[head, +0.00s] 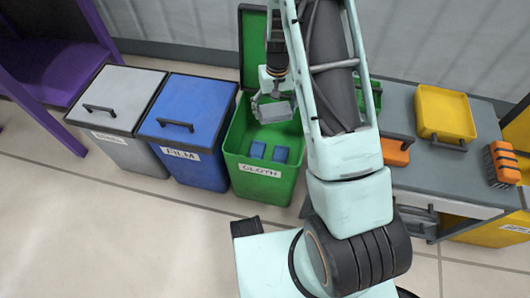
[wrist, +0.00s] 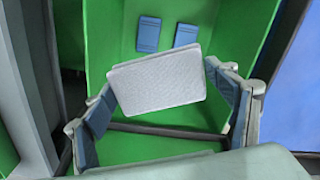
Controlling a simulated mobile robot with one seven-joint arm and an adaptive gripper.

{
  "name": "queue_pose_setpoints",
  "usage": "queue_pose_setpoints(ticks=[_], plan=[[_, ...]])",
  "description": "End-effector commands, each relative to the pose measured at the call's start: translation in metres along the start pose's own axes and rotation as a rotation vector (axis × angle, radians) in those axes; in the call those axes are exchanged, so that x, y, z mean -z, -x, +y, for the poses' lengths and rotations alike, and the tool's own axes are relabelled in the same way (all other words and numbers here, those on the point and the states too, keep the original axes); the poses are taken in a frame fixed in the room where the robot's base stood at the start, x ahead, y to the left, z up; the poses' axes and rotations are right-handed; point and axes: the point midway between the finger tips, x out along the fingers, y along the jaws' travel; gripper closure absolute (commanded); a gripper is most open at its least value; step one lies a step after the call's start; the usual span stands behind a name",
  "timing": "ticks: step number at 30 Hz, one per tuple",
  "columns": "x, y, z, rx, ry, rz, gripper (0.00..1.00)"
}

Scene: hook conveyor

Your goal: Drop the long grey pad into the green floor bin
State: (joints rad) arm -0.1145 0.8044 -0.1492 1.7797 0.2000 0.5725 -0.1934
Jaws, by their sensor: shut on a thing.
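The long grey pad (head: 276,113) is held in my gripper (head: 268,100), above the open mouth of the green floor bin (head: 238,142). In the wrist view the pad (wrist: 158,82) is a flat, light grey, textured block, slightly tilted between the two fingers of my gripper (wrist: 168,95). The green bin (wrist: 110,25) is labelled CLOTH, and its lid stands open at the back. Two small blue pads (head: 257,150) lie inside it, and they also show in the wrist view (wrist: 148,34).
A closed blue bin (head: 190,108) labelled FILM and a closed grey bin (head: 115,95) stand left of the green one. A purple shelf (head: 55,70) is at far left. At right, a grey bench (head: 430,190) carries a yellow tray (head: 446,112) and orange items (head: 502,163).

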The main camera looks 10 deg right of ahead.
Motion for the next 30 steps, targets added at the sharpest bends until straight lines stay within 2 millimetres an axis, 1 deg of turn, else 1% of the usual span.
queue_pose_setpoints(ticks=[7,8,12,13,23,26,29,30], plan=[[0.0,0.0,0.0,0.0,0.0,0.001,0.4],[0.0,0.0,0.0,0.0,0.0,0.001,0.18],[0.0,0.0,0.0,0.0,0.0,0.001,0.02],[0.0,0.0,0.0,0.0,0.0,0.001,0.01],[0.0,0.002,0.0,0.0,0.0,0.001,0.01],[0.001,0.011,0.0,0.0,0.0,0.003,0.01],[0.001,0.028,0.0,0.0,0.0,0.005,0.01],[0.002,0.037,0.0,0.0,0.0,0.007,0.01]])
